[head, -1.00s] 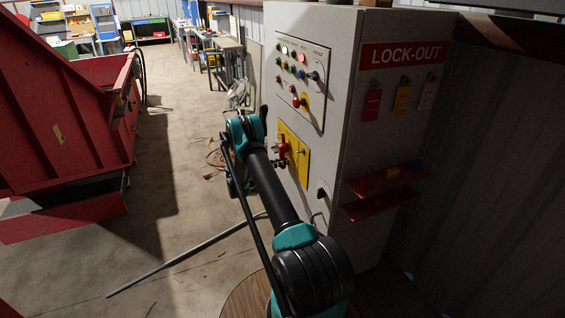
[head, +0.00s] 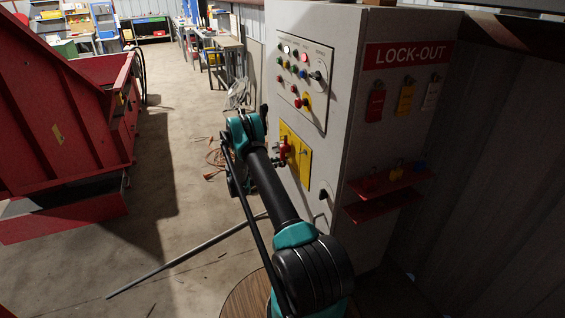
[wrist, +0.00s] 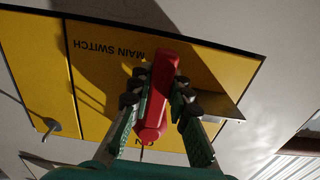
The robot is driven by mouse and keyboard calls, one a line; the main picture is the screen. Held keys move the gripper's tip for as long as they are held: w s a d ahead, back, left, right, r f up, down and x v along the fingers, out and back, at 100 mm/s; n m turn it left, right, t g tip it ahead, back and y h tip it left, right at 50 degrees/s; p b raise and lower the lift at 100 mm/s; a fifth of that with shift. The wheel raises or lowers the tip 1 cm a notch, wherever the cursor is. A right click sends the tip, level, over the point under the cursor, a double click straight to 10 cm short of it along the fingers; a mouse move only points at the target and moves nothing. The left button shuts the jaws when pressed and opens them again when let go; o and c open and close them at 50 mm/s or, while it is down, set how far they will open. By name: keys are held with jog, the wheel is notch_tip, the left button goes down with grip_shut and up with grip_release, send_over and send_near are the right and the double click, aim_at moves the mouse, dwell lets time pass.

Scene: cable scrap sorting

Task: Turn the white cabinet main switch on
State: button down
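The white cabinet (head: 345,120) stands right of centre in the head view. A yellow main switch panel (head: 304,165) is on its front, with a red handle (head: 285,148). My gripper (head: 277,157) is at this handle, small and partly hidden by my arm. In the wrist view the yellow panel (wrist: 100,75) reads "MAIN SWITCH" upside down. The red handle (wrist: 158,95) lies between the fingers of my gripper (wrist: 159,98), which appear closed against both its sides. The handle is slightly tilted in that view.
Above the switch is a panel with lamps and buttons (head: 304,75). A red lock-out shelf (head: 385,205) with padlocks is on the cabinet's side. A grey pole (head: 185,258) lies on the floor. A red machine (head: 70,130) stands left; the floor between is mostly clear.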

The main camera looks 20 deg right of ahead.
jog(key=c, duration=1.4)
grip_release()
jog(key=shift+a, duration=0.1)
jog(key=a, duration=1.2)
jog(key=shift+s, duration=0.15)
